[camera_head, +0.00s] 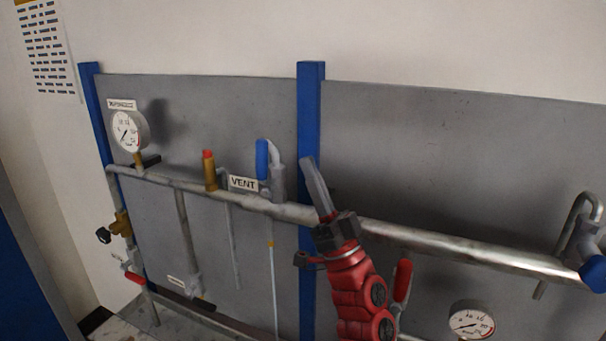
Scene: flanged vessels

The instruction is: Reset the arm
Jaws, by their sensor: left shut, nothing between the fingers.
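My left gripper (309,163) points up on a red arm that enters from the bottom, right of the picture's middle. Its grey fingers are together with nothing between them. They show in front of the blue upright post (311,100) and the horizontal steel pipe (430,240). I cannot tell how far the gripper is from the pipe, part of which is hidden behind it. My right gripper is not in view.
A grey panel (420,150) carries the piping. A blue-handled valve (262,160) is by the VENT label (243,183). A pressure gauge (129,131) is at left, another gauge (472,322) at lower right. A red handle (402,281) is close right of my arm.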

